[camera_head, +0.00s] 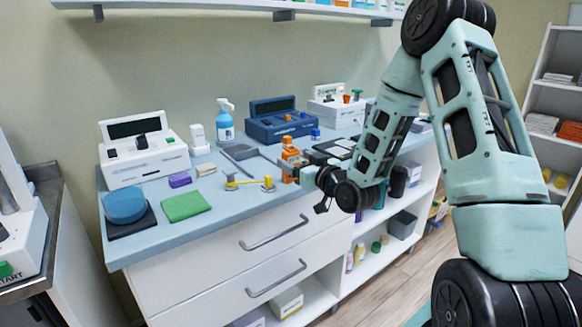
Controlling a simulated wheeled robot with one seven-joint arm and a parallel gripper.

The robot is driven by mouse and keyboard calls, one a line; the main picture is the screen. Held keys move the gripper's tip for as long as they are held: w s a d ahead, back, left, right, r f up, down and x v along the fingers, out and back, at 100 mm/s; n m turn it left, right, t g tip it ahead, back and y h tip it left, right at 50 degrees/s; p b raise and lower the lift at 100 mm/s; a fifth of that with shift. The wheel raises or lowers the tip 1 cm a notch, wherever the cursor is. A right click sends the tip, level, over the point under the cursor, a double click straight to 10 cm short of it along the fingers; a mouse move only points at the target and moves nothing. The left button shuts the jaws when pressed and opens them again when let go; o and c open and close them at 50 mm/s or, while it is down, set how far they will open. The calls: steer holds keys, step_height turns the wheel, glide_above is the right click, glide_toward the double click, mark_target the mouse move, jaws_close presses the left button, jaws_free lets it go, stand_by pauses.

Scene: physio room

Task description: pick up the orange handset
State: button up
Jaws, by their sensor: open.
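The orange handset (289,153) stands upright near the front edge of the blue-grey counter (225,200), right of the counter's middle. My gripper (296,172) reaches in from the right at the handset's lower part. The gripper is open. It looks small here, and part of the handset's lower end is hidden by it. I cannot tell whether the fingers touch the handset or stand around it.
A grey tray (240,152), a blue device (282,121) and a black pad (332,150) are close by. A green cloth (186,206) and blue round pad (124,205) lie further left.

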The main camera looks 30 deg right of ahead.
steer(key=w+p, duration=0.1)
steer(key=w, duration=0.4)
steer(key=shift+w, duration=0.1)
steer(key=c, duration=1.1)
